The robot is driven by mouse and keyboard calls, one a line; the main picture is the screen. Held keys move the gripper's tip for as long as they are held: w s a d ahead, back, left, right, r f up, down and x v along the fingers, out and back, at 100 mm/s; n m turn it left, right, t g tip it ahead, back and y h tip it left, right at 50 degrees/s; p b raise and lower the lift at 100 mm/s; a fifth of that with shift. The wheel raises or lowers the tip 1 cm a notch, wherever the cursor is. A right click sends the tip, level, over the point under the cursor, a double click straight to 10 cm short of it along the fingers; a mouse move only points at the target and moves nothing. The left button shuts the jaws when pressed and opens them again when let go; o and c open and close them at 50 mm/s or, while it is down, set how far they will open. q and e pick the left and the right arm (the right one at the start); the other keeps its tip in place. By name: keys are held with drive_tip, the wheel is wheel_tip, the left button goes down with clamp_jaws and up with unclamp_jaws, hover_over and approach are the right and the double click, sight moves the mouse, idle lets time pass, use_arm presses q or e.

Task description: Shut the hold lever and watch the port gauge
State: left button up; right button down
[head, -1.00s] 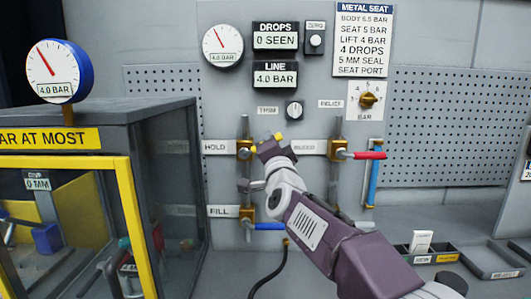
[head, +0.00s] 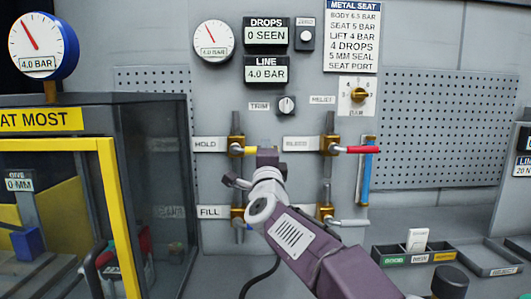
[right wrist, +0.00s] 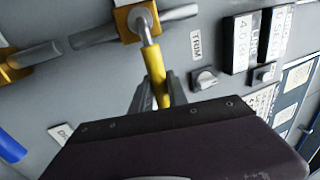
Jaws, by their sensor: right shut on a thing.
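The hold lever has a yellow handle (head: 250,150) and a brass valve body (head: 237,146) beside the HOLD label. It points right, across its upright pipe. My right gripper (head: 267,157) is shut on the yellow handle, which also shows between the fingers in the right wrist view (right wrist: 155,78). The gripper hides the handle's far end in the head view. A round panel gauge (head: 213,41) and a blue-rimmed gauge (head: 43,46) on the cabinet both read 4.0 BAR. I cannot tell which is the port gauge. My left gripper is out of view.
The FILL valve (head: 237,215) sits below, partly behind my right arm. The LINE display (head: 267,69) reads 4.0 BAR and DROPS (head: 267,36) reads 0 SEEN. A yellow-framed cabinet (head: 122,215) stands left.

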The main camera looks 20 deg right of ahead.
drive_tip(key=shift+w+f, duration=0.1)
drive_tip(key=shift+f, duration=0.2)
drive_tip(key=c, duration=1.5)
unclamp_jaws()
drive_tip(key=shift+o, duration=1)
drive_tip(key=shift+r, duration=0.15)
drive_tip(key=b+v, duration=0.1)
drive_tip(key=v, duration=0.8)
